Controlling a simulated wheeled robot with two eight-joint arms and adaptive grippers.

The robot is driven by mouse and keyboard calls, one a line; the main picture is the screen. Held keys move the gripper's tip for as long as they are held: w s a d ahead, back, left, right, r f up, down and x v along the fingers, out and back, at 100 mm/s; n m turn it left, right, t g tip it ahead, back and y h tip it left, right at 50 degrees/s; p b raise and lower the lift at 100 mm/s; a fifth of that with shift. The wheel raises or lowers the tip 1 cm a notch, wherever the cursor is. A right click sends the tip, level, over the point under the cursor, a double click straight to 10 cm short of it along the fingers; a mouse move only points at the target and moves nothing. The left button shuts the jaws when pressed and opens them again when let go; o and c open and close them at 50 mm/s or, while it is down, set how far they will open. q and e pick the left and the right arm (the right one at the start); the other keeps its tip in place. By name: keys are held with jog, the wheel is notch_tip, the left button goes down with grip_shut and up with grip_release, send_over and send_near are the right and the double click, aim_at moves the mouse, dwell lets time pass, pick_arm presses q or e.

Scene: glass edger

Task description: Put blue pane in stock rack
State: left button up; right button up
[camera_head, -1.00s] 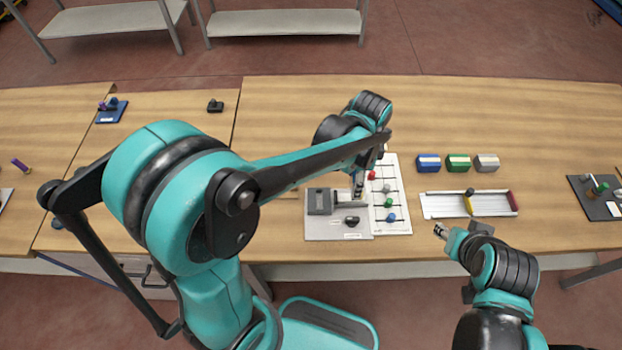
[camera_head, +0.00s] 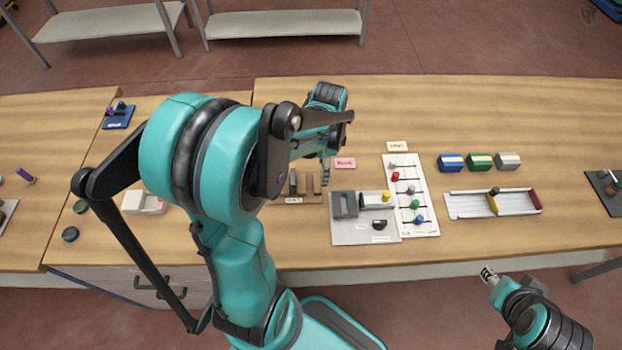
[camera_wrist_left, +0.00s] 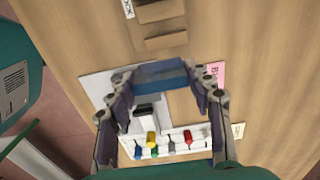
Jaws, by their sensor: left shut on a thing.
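The blue pane (camera_wrist_left: 160,74) spans between the two fingertips of my left gripper (camera_wrist_left: 162,82) in the left wrist view. That gripper is shut on it, above the table. In the head view my left gripper (camera_head: 326,176) is beside the wooden stock rack (camera_head: 312,184), at its right side. The pane cannot be made out there. The rack also shows at the top of the left wrist view (camera_wrist_left: 165,40), apart from the pane. My right gripper (camera_head: 488,274) is off the table's front edge, and its finger opening is too small to tell.
The grey edger plate (camera_head: 345,231) lies right of the rack, beside a white board (camera_head: 430,227) with coloured knobs. A pink card (camera_head: 345,163) lies behind the edger. Blue, green and grey blocks (camera_head: 480,161) stand farther right, behind a white tray (camera_head: 515,209).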

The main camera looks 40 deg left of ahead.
pick_arm(q)
jog(key=a+f, duration=0.1)
jog(key=s+a, duration=0.1)
jog(key=a+f+b, duration=0.1)
jog(key=a, duration=0.1)
jog(key=shift+s+f, duration=0.25)
jog(key=shift+f, duration=0.1)
notch_tip(320, 180, down, 3)
jog(key=shift+f+b, duration=0.2)
jog(key=shift+b, duration=0.6)
jog(key=shift+f, duration=0.25)
jog(key=shift+f, duration=0.15)
jog(key=o, duration=1.2)
jog(key=shift+o, duration=0.2)
